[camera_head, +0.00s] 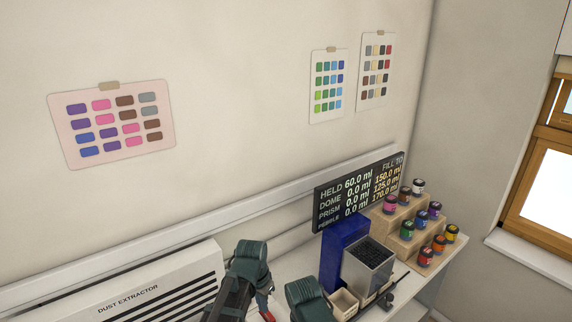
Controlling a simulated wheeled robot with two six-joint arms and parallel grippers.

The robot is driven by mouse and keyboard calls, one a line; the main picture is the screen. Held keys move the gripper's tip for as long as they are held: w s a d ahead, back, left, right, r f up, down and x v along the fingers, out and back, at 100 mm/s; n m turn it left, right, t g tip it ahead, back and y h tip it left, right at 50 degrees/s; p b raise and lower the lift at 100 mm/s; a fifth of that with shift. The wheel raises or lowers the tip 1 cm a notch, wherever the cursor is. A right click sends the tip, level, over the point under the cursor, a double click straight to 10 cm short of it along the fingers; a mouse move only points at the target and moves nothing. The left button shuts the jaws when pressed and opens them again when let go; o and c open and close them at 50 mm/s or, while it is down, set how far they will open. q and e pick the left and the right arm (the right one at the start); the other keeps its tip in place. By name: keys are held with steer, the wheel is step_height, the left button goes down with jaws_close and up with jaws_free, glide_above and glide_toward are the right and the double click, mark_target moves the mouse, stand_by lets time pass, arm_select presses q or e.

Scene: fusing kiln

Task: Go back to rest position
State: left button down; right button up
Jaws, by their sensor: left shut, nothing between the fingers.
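My left arm comes up from the bottom edge, left of the middle, in the head view. Its dark green and grey link hides most of my left gripper (266,308), of which only a small red and blue part shows at the bottom edge. It is shut and empty, in front of the shelf and apart from the things on it. Another dark green rounded arm part of mine stands at the bottom centre. My right gripper is not in view.
A dust extractor (128,300) stands at lower left. On the shelf are a blue holder (337,250), a grey bin of dark grains (366,268), small trays (343,303), and stepped wooden blocks with several jars (424,257). A display (360,190) stands behind. Colour charts hang on the wall.

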arm_select(q)
steer(key=s+a+n, duration=0.7)
steer(key=s+a, duration=0.2)
steer(key=a, duration=0.2)
steer(key=s+d+f+m+b, duration=0.1)
steer(key=d+f+b, duration=0.3)
steer(key=f+b, duration=0.3)
steer(key=s+d+f+m+y+b, duration=0.1)
steer(key=s+d+f+b, duration=0.1)
steer(key=f+b, duration=0.4)
steer(key=s+d+f+m+g+y+b, duration=0.1)
steer(key=s+d+f+m+b, duration=0.1)
steer(key=d+f+b, duration=0.3)
steer(key=shift+d+f+b, duration=0.15)
steer(key=shift+f+b, duration=0.5)
steer(key=shift+d+f+b, duration=0.15)
steer(key=shift+f+b, duration=0.5)
